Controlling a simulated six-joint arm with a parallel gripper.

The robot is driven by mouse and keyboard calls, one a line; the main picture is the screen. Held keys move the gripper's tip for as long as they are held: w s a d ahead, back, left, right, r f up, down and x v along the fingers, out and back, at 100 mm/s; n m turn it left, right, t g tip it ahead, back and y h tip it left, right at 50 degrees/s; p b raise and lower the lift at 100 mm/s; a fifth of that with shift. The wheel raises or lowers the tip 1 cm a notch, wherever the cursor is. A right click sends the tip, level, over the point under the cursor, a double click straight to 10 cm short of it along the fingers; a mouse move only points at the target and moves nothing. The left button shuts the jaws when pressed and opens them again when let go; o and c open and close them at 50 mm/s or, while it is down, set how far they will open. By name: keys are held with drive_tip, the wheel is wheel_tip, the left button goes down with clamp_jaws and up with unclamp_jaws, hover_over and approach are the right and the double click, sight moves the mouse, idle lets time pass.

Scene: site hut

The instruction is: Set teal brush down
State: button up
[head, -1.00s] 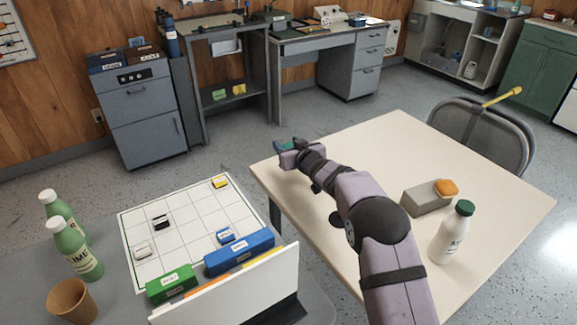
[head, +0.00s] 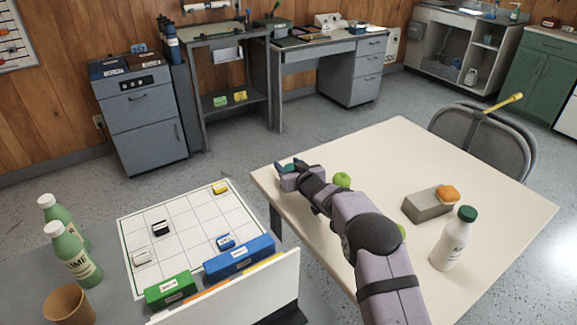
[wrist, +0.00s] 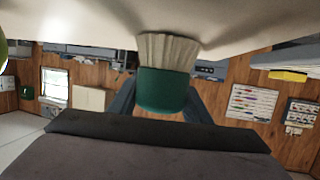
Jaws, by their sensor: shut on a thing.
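The teal brush (wrist: 162,90) is in my gripper (wrist: 163,103), with a dark teal handle between the two jaws and pale bristles. In the wrist view the bristles point to the pale table surface and overlap its edge; I cannot tell whether they touch it. In the head view my gripper (head: 288,168) is at the far left corner of the beige table (head: 390,150), and only a bit of teal shows at its tip. The jaws are shut on the brush.
A green ball (head: 342,180) lies on the table beside my arm; another green thing (head: 402,231) is mostly hidden behind the arm. A grey block (head: 425,207) with an orange object (head: 447,193) and a white bottle (head: 455,240) stand right. The table's far middle is clear.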

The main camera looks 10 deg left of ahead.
drive_tip(key=shift+f, duration=0.2)
drive_tip(key=o, duration=1.2)
drive_tip(key=shift+r, duration=0.1)
drive_tip(key=shift+r, duration=0.2)
drive_tip(key=shift+b+v, duration=0.5)
drive_tip(key=shift+v, duration=5.5)
drive_tip(key=shift+f, duration=0.1)
